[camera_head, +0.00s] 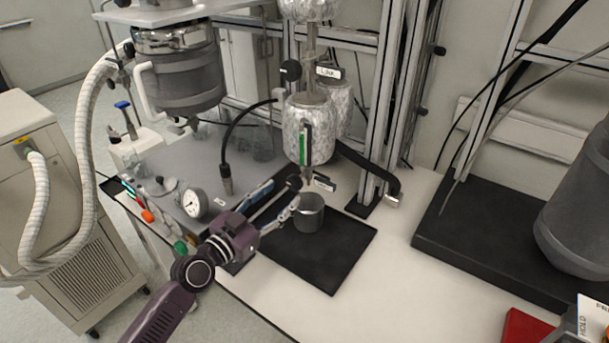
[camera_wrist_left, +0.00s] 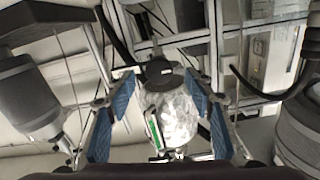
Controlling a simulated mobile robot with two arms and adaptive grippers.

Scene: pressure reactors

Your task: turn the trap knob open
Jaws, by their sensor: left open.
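A round black knob (camera_head: 293,183) sits on the stem just below the lower foil-wrapped glass vessel (camera_head: 318,128), beside a small tag (camera_head: 323,184) that I cannot read. My left gripper (camera_head: 284,193) is open and empty, with its fingertips close to this knob. In the left wrist view a black knob (camera_wrist_left: 160,68) shows between the spread blue fingers of my left gripper (camera_wrist_left: 160,90), with a foil-wrapped vessel (camera_wrist_left: 180,118) behind it. I cannot tell whether the fingers touch the knob. A second black knob (camera_head: 291,70) with a tag is higher up.
A steel reactor (camera_head: 182,75) and a pressure gauge (camera_head: 194,203) are on the left. A black hose (camera_head: 228,150) and frame posts (camera_head: 382,110) stand nearby.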

